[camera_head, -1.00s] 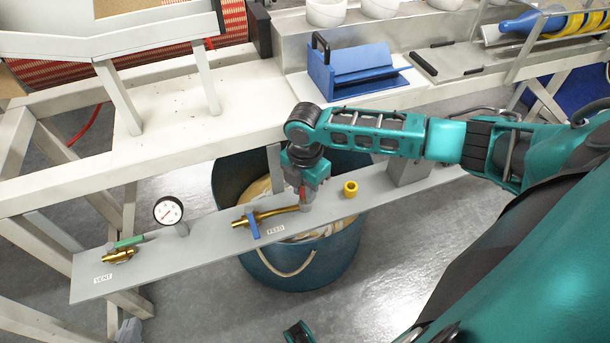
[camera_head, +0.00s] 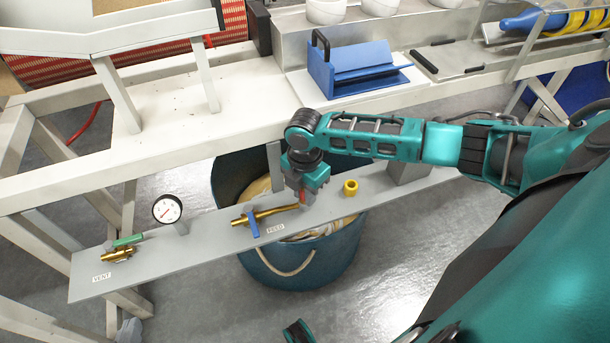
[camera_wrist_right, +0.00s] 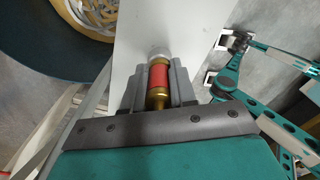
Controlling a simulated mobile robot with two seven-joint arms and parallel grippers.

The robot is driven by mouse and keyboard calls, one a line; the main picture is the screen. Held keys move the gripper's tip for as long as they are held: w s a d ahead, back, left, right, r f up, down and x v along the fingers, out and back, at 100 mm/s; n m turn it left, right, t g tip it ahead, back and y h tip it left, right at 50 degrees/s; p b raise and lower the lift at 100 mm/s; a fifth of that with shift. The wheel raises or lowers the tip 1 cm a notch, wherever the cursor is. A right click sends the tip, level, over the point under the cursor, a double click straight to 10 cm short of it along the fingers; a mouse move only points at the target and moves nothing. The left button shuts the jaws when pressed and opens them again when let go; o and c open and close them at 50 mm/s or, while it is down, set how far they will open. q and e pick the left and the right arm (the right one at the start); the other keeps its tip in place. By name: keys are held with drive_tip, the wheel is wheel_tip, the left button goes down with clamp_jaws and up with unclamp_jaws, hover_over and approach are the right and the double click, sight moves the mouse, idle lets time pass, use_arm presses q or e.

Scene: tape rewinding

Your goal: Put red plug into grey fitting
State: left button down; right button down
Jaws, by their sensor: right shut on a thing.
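The red plug (camera_wrist_right: 159,77) has a brass end and sits between the grey fingers of my right gripper (camera_wrist_right: 158,85), which is shut on it. In the head view a bit of the red plug (camera_head: 303,197) shows under my right gripper (camera_head: 304,194), low over the grey panel. The grey fitting (camera_wrist_right: 157,54) is straight ahead of the plug in the right wrist view, in line with it. The plug's end is at the fitting's mouth; I cannot tell how deep it sits.
The grey panel (camera_head: 210,236) carries a gauge (camera_head: 167,209), a green-handled valve (camera_head: 122,247), a blue-handled valve (camera_head: 252,222) with a brass pipe, and a yellow ring (camera_head: 350,188). A dark teal bucket (camera_head: 290,273) stands below. A blue box (camera_head: 352,72) is on the bench.

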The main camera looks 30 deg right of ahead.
drive_tip(key=shift+f, duration=0.1)
drive_tip(key=c, duration=0.8)
unclamp_jaws()
drive_tip(key=shift+r, duration=0.45)
wheel_tip(320, 180, up, 11)
drive_tip(key=p, duration=0.4)
drive_tip(key=shift+r, duration=0.55)
